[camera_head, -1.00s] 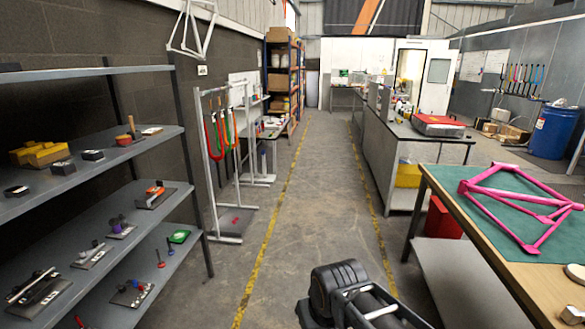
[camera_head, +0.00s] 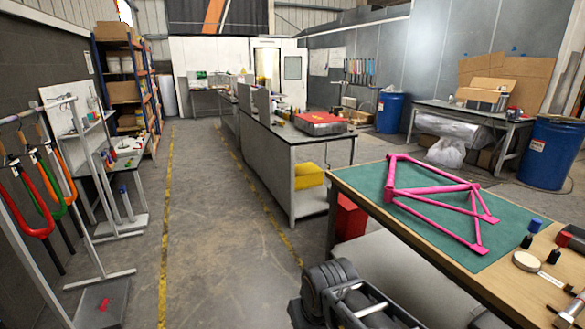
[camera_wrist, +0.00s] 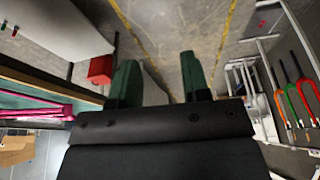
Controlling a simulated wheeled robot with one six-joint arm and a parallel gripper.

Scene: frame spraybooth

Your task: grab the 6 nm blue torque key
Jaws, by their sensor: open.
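A small blue-topped item (camera_head: 535,224) stands near the right end of the workbench in the head view. It may be the blue torque key, but it is too small to read any marking. A dark piece (camera_head: 526,241) is just below it. My gripper (camera_wrist: 160,72) shows in the wrist view with its two green fingers apart and nothing between them. It points over bare floor, away from the bench top. In the head view, only part of my arm shows at the bottom, and the gripper's fingers are not visible there.
A pink bike frame (camera_head: 440,192) lies on a green mat (camera_head: 375,183) on the workbench (camera_head: 440,275). A round pale disc (camera_head: 526,261) and small dark items lie at its right. A fork rack (camera_head: 97,215) stands left. The marked aisle (camera_head: 205,215) is clear.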

